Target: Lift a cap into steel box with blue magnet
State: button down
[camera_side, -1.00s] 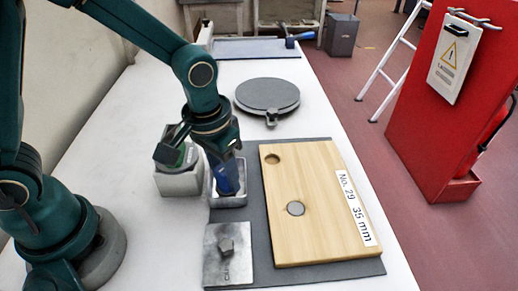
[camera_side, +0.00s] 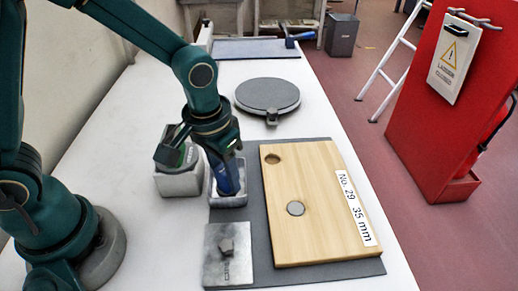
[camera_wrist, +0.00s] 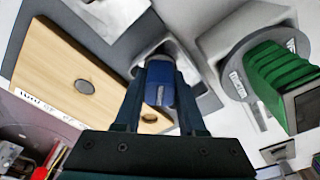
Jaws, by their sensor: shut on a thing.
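My gripper (camera_wrist: 160,72) is shut on the blue magnet (camera_wrist: 159,92) and points down. In the side view the magnet (camera_side: 228,179) is at the small open steel box (camera_side: 230,202), with its lower end inside or just over the opening; I cannot tell whether it touches the floor. The steel box (camera_wrist: 207,101) also shows behind the magnet in the wrist view. A round grey cap (camera_side: 295,208) sits in the wooden board (camera_side: 315,235). The board's other round recess (camera_side: 272,159) looks empty. Whether a cap is under the magnet is hidden.
A grey block (camera_side: 180,184) with a green-handled piece (camera_wrist: 278,72) stands close left of the box. A steel plate with a knob (camera_side: 228,262) lies in front. A round grey disc (camera_side: 267,94) lies behind the board.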

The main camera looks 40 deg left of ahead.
jog(key=shift+r, duration=3.5)
